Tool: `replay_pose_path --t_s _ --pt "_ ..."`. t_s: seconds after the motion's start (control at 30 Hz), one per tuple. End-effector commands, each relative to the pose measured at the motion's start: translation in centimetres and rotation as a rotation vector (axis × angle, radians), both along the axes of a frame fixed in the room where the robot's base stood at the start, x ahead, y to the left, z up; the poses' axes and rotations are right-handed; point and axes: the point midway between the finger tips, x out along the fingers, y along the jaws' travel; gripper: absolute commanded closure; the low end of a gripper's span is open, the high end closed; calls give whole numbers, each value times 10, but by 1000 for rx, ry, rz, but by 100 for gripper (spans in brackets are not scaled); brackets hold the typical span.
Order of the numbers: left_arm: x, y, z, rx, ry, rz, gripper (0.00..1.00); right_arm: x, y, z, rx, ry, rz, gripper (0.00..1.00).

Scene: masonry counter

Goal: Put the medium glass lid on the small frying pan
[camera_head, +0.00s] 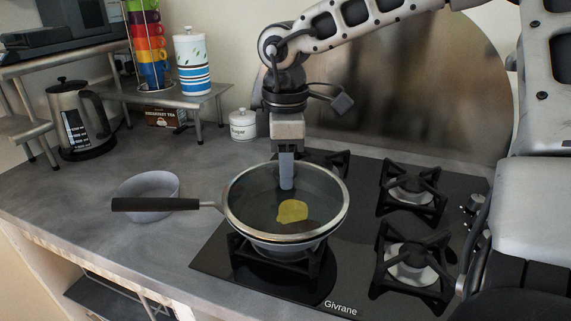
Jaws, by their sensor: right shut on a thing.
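A round glass lid with a steel rim (339,222) appears to lie over the small frying pan on the front left burner; I cannot tell whether its rim fully touches the pan. The frying pan (262,245) has a long black handle (155,204) pointing left. A yellow patch (292,211) shows inside the rim. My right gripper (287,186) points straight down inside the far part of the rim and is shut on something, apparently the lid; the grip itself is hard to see. My left gripper is not in view.
A grey bowl (148,185) stands behind the pan handle. The black gas hob (345,255) has more burners at right and behind. A kettle (78,120), a small shelf (190,97) with a striped canister (192,65), and a white jar (243,124) stand farther back.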

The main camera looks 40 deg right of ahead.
Motion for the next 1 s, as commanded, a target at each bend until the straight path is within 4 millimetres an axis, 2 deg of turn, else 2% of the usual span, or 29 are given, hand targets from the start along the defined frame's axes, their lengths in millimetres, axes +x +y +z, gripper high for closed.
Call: replay_pose_path --t_s 0.37,0.4,0.47,0.83,1.0 --pt "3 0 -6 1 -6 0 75 1 0 -3 -1 -2 0 100" --pt "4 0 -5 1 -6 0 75 1 0 -2 -1 -2 0 53" --pt "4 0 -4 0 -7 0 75 1 0 -2 -1 -2 0 38" --pt "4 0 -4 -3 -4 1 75 0 0 -4 0 1 0 38" --pt "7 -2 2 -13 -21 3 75 1 0 23 -2 -6 -1 38"
